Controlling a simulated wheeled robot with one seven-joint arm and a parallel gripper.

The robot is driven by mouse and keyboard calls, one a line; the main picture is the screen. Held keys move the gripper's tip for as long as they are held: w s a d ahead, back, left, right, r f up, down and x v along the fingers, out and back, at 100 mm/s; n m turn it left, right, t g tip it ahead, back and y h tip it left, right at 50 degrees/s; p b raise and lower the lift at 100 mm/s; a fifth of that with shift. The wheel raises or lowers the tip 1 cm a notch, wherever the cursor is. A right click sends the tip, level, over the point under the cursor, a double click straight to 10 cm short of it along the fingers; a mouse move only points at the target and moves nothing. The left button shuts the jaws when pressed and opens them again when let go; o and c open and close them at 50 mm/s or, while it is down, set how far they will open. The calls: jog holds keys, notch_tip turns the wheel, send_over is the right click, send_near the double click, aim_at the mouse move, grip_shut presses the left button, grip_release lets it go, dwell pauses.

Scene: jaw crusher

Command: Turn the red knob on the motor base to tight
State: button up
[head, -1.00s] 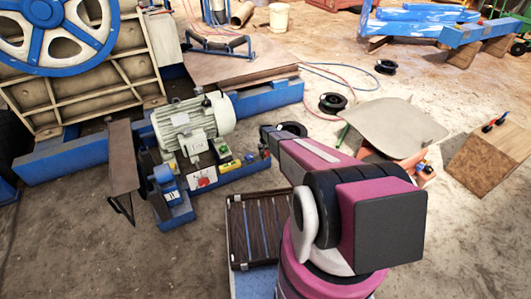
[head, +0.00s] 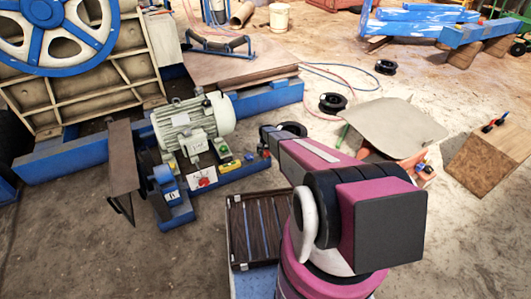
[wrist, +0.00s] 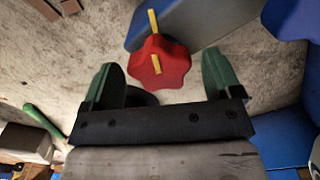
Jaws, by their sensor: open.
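The red knob (wrist: 172,62) has a lobed rim and a yellow pointer bar across it, running roughly upright in the wrist view. It sits at the end of a blue beam (wrist: 190,22). My gripper (wrist: 160,62) is open, with one green finger to the left of the knob and one to the right. Gaps show between both fingers and the knob, so they do not touch it. In the head view the motor (head: 192,122) stands on a blue base (head: 232,174).
A white plate with a red mark (head: 204,182) is on the front of the base. A blue bracket (head: 165,190) stands to its left. A slatted dark panel (head: 255,228) lies in front. Bare floor lies left of it; black spools (head: 332,103) and a bent sheet (head: 392,127) are at the right.

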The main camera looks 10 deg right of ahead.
aim_at(266, 152)
notch_tip(266, 152, up, 11)
dwell(0.6)
jog(key=shift+f, duration=0.1)
jog(key=s+r+n, duration=0.1)
jog(key=s+r, duration=1.5)
jog(key=s, duration=0.2)
jog(key=s+r+n, duration=0.1)
jog(key=s+r, duration=1.5)
jog(key=s, duration=0.3)
jog(key=shift+s+r, duration=0.15)
